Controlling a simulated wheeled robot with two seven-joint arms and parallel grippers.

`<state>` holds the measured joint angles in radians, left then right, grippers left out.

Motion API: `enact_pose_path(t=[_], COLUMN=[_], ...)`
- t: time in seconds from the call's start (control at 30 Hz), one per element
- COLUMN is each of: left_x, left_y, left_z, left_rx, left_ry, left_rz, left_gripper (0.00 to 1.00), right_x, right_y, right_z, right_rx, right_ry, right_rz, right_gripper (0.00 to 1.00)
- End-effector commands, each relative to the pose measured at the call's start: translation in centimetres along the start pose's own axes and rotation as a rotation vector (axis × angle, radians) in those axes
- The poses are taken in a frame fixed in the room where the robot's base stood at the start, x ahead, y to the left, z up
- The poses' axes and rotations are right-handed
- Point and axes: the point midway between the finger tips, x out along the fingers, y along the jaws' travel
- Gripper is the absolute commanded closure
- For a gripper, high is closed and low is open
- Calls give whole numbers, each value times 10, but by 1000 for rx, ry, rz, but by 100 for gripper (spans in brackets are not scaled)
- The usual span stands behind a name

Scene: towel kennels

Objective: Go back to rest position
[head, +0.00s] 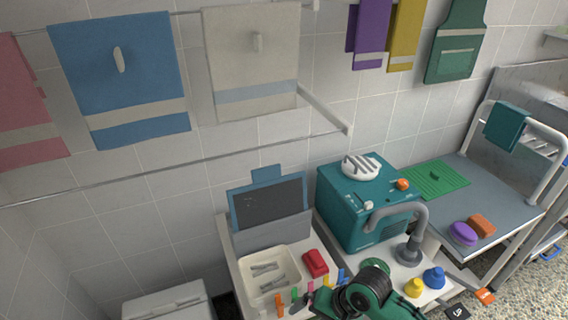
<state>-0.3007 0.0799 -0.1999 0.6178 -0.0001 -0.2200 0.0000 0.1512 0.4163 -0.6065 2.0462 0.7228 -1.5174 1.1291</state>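A dark green and black rounded piece (369,292) stands at the bottom edge. Hanging on the wall are a blue towel (120,85), a cream towel (252,65), a pink towel (28,110), a purple towel (371,30) and a yellow towel (404,35).
A teal box-shaped machine (350,205) stands on the counter beside a cream tray (249,286) and a red block (315,262). A grey bent pipe (412,240) rises nearby. A grey table (450,195) holds a green mat (434,180). An empty rail (170,169) juts below the towels.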

Motion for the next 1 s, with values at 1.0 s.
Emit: enact_pose_path(t=[1.0], left_x=[0], left_y=[0], left_z=[-3], left_rx=[0], left_ry=[5], left_rz=[0], left_gripper=[63], right_x=[-70], right_y=[174], right_z=[86], right_rx=[-569], right_ry=[254], right_rz=[425], right_gripper=[0])
